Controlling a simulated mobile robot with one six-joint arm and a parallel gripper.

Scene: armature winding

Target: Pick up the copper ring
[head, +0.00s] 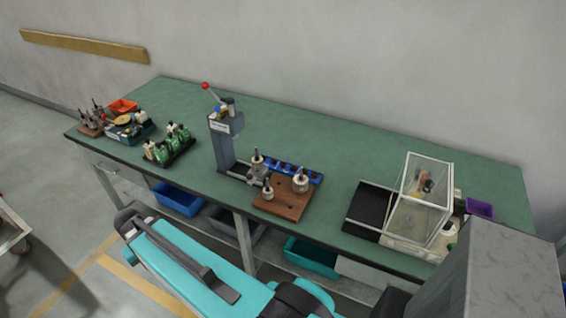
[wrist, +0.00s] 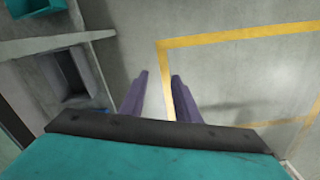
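I cannot make out a copper ring for certain in either view; the small parts on the bench are too small to tell apart. My gripper (wrist: 159,76) shows in the wrist view, with its two purple-grey fingers apart and nothing between them. It points at the grey floor with a yellow line, away from the bench top. In the head view my teal arm lies in front of the bench, and I cannot make out the fingers there.
The green bench (head: 310,140) holds a grey press (head: 222,145), a brown wooden block (head: 280,208) with metal parts, a blue rack (head: 292,170), green-bodied parts (head: 168,146), an orange tray (head: 123,106), a clear-sided box (head: 418,200) and a purple bin (head: 479,208). The back middle is clear.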

